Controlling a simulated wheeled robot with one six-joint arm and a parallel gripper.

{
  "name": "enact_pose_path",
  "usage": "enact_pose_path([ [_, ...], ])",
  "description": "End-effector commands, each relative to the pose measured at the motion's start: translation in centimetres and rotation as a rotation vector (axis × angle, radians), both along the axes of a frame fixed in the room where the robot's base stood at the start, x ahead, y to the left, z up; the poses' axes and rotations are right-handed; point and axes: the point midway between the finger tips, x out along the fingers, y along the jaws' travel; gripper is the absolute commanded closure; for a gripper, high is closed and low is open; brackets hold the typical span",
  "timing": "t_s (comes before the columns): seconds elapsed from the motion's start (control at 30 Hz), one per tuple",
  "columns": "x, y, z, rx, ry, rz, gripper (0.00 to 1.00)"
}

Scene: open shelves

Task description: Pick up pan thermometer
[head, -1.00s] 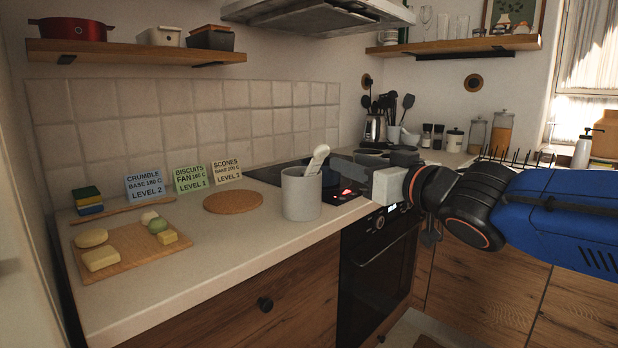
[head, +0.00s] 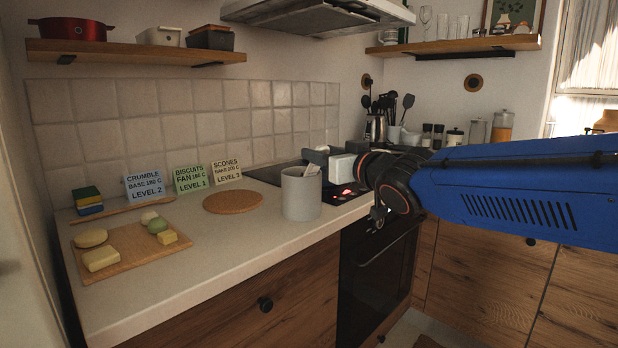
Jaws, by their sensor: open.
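A pale tool (head: 312,170) stands in the grey cylindrical holder (head: 300,195) on the counter. I cannot tell whether it is the pan thermometer; no other thing in view is clearly one. My gripper (head: 312,156) is open, with its dark fingers just above the holder's rim, at the top of the pale tool. The fingers hide the tool's upper part, and the holder hides its lower part. I cannot tell whether the fingers touch it.
A round cork mat (head: 232,201) lies left of the holder. Farther left are a wooden board (head: 130,252) with several food pieces, stacked sponges (head: 88,201) and three recipe cards (head: 191,177). The cooktop (head: 277,174) lies behind the holder. The front counter strip is clear.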

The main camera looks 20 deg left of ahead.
Motion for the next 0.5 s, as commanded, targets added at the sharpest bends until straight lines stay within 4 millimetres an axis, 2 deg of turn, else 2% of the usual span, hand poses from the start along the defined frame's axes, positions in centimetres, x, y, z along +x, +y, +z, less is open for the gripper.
enact_pose_path([
  [0.4, 2.8, 3.5, -0.2, -0.001, 0.001, 0.0, 0.59],
  [0.5, 3.1, 3.9, -0.2, 0.001, 0.001, -0.001, 0.59],
])
